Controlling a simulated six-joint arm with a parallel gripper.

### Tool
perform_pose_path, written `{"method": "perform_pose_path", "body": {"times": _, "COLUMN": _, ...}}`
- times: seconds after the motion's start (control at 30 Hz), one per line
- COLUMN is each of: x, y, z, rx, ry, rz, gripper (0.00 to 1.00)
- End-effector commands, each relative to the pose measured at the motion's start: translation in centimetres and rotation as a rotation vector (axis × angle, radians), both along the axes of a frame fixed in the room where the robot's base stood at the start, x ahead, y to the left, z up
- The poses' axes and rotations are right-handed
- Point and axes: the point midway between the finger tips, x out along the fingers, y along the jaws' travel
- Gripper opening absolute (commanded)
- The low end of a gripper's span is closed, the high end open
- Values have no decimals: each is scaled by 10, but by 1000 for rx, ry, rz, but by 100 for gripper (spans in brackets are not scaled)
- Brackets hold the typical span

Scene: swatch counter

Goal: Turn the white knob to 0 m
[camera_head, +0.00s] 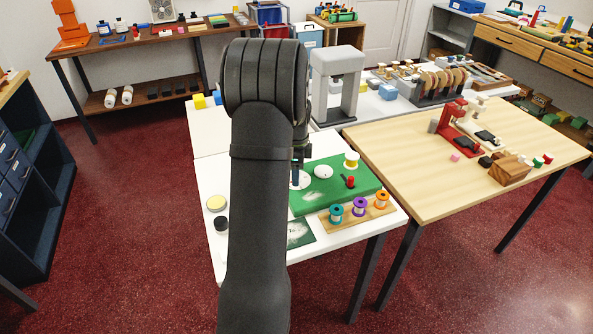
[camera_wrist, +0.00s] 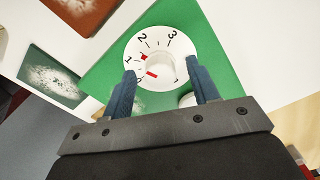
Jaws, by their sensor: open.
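The white knob (camera_wrist: 163,66) sits at the middle of a white dial (camera_wrist: 180,34) on a green board (camera_wrist: 106,74). One red mark lies beside the 1 and another lower, near the knob's left side. My gripper (camera_wrist: 162,73) is open, with one blue finger left and one right of the knob in the picture; I cannot tell whether they touch it. In the head view my arm hides much of the gripper (camera_head: 298,174) and part of the green board (camera_head: 328,200).
A wooden rack with several coloured spools (camera_head: 360,206) stands at the board's front edge. A red-topped piece (camera_head: 351,182) and a white and yellow spool (camera_head: 351,160) stand on the board. A grey stand (camera_head: 352,88) is behind. A dark green sheet (camera_wrist: 52,76) lies beside the board.

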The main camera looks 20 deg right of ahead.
Motion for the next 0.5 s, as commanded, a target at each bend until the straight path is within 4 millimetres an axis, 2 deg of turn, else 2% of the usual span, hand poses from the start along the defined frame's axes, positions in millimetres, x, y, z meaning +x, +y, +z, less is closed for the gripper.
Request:
{"method": "perform_pose_path", "body": {"times": 0.07, "x": 0, "y": 0, "z": 0, "rx": 0, "ry": 0, "rz": 0, "gripper": 55}}
{"method": "perform_pose_path", "body": {"times": 0.3, "x": 0, "y": 0, "z": 0, "rx": 0, "ry": 1, "rz": 0, "gripper": 10}}
{"method": "perform_pose_path", "body": {"times": 0.5, "x": 0, "y": 0, "z": 0, "rx": 0, "ry": 1, "rz": 8, "gripper": 10}}
